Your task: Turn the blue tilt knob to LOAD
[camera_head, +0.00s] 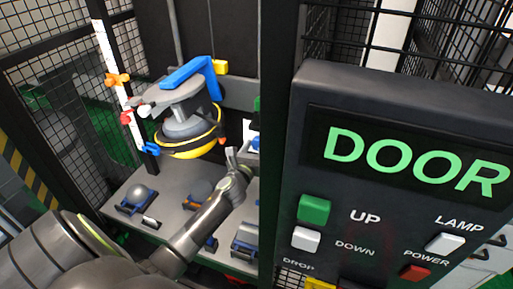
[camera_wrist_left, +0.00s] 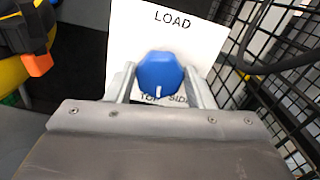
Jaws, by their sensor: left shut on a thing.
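The blue tilt knob (camera_wrist_left: 160,74) sits on a white label plate (camera_wrist_left: 196,40) in the left wrist view. LOAD is printed above it, and TOP and SIDE below, partly covered. The knob's white mark faces down, toward the lower labels and away from LOAD. My left gripper (camera_wrist_left: 160,82) has one finger on each side of the knob and is shut on it. In the head view my left gripper (camera_head: 236,162) reaches to the back beside the dark post; the knob is mostly hidden there. My right gripper is not in view.
A dark control box (camera_head: 400,150) reading DOOR, with coloured buttons, fills the right. A yellow-rimmed round device with a blue arm (camera_head: 190,75) hangs left of the gripper. A grey shelf (camera_head: 170,185) with several small items lies below. Wire mesh (camera_wrist_left: 275,70) stands close right of the knob.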

